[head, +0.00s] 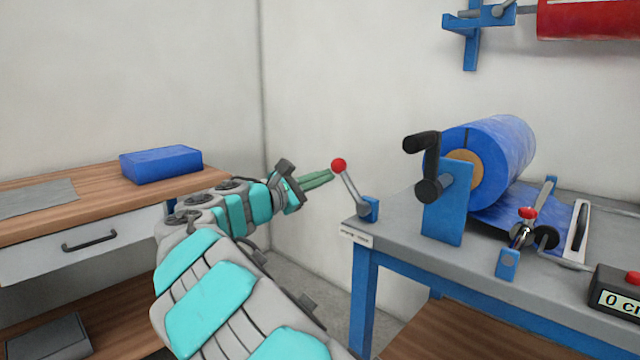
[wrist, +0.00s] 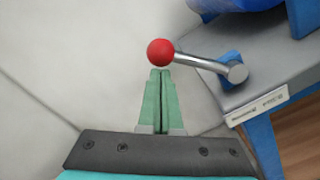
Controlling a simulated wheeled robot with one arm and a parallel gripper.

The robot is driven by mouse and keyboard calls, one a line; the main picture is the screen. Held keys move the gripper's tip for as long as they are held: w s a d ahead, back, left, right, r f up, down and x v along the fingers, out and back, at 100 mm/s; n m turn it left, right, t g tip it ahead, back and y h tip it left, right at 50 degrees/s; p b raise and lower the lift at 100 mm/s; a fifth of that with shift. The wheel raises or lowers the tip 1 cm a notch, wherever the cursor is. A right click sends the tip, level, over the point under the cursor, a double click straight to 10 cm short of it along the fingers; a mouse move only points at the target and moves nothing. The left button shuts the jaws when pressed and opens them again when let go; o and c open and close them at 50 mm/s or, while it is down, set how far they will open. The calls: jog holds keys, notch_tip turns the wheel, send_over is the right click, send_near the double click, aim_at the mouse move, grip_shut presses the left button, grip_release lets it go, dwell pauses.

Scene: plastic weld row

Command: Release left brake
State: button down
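The brake lever is a metal rod with a red ball knob (head: 339,165), pivoting on a blue block (head: 369,209) at the left front corner of the grey table. The rod tilts up and to the left from its pivot. In the wrist view the red knob (wrist: 160,52) is just beyond my fingertips, and the rod (wrist: 203,64) runs right to its pivot. My gripper (head: 330,176) has green fingers, which lie together with nothing between them. In the wrist view the fingertips (wrist: 161,72) are right by the knob; I cannot tell whether they touch it.
A blue film roll (head: 500,150) with a black crank (head: 428,165) stands on the grey table (head: 400,220). A red-knobbed clamp (head: 527,214) and a counter box (head: 615,292) are farther right. A wooden bench (head: 100,200) with a blue box (head: 160,163) stands left.

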jog(key=d+r+m+b, duration=0.1)
jog(key=s+d+r+m, duration=0.1)
jog(key=m, duration=0.1)
jog(key=shift+s+r+m+b, duration=0.2)
jog(key=shift+m+b, duration=0.1)
jog(key=shift+b, duration=0.1)
jog(key=shift+s+d+r+m+b, duration=0.35)
jog(key=shift+d+m+b, duration=0.15)
jog(key=shift+m, duration=0.25)
jog(key=shift+s+d+r+m+b, duration=0.25)
jog(key=shift+s+d+m+b, duration=0.15)
jog(key=shift+m+b, duration=0.3)
jog(key=shift+s+d+r+m+b, duration=0.35)
jog(key=shift+d+m+b, duration=0.1)
jog(key=shift+m, duration=0.4)
jog(key=shift+w+a, duration=0.1)
jog(key=shift+a, duration=0.15)
jog(key=a, duration=0.2)
jog(key=w+a+p, duration=0.1)
jog(key=a, duration=0.1)
jog(key=shift+f, duration=0.4)
send_near(336, 167)
jog(key=shift+s+a+r, duration=0.65)
jog(key=shift+s+a, duration=0.25)
jog(key=shift+a, duration=0.05)
